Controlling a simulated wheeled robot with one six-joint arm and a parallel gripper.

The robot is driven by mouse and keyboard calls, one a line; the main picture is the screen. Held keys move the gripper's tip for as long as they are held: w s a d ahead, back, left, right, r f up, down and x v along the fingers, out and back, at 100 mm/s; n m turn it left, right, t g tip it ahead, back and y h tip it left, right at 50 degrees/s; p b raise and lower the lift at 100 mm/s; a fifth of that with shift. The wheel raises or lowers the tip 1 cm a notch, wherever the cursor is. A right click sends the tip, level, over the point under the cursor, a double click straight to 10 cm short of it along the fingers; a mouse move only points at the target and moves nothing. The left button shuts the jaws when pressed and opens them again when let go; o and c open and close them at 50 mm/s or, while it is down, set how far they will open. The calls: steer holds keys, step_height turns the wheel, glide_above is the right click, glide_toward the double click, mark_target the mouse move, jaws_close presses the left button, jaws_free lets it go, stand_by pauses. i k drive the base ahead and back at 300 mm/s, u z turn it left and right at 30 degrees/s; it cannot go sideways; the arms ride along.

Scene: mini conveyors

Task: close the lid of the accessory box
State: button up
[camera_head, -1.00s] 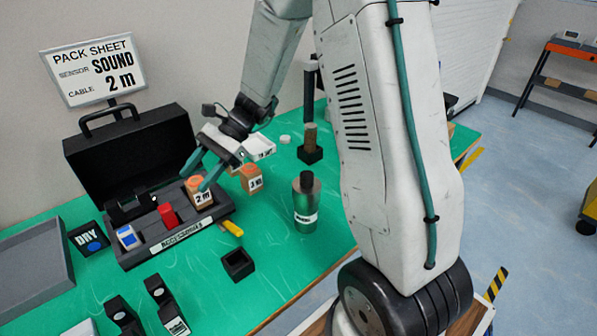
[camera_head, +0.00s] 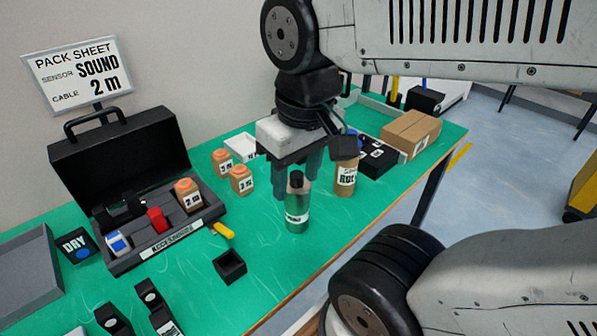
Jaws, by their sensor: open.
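The accessory box (camera_head: 122,263) is a dark case on the green table at the left, with a label strip along its front. Its lid (camera_head: 116,160) stands upright and open at the back, with a handle on its top edge. Inside sit a blue-and-white item (camera_head: 117,243), a red item (camera_head: 158,220) and an orange-topped block labelled 2 m (camera_head: 188,196). My gripper (camera_head: 294,185) is to the right of the box, pointing down and open. Its fingers are behind or around the top of a metal bottle (camera_head: 297,207); I cannot tell whether they touch it.
A small black cup (camera_head: 229,266) and yellow item (camera_head: 222,230) lie before the box. A grey tray (camera_head: 25,275) is at left, a carton (camera_head: 411,133) at right.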

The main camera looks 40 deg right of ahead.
mark_target(140, 152)
steer(key=k, duration=1.3)
steer(key=u, duration=0.7)
steer(key=i, duration=1.55)
steer(key=z, duration=0.7)
